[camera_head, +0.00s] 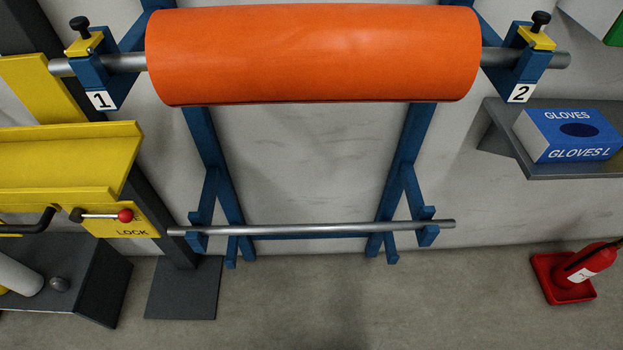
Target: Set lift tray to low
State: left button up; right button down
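A yellow trough-shaped tray (65,160), which looks like the lift tray, is at the left edge, cut off by the frame. It sits beside a dark upright post. Below it is a yellow plate (118,229) marked "LOCK", partly covered by a lever (100,215) with a red knob, which lies about level and points right. A black bar handle (35,222) is left of the lever. Other height markings cannot be seen. Neither of my grippers is in view.
A large orange roll (315,55) hangs on a steel bar between blue brackets marked 1 and 2. A bare rod (310,229) rests on lower blue hooks. A glove box (568,135) on a shelf and a red extinguisher (588,264) are at right. The middle floor is clear.

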aim_at(68, 162)
jog(key=u, duration=1.75)
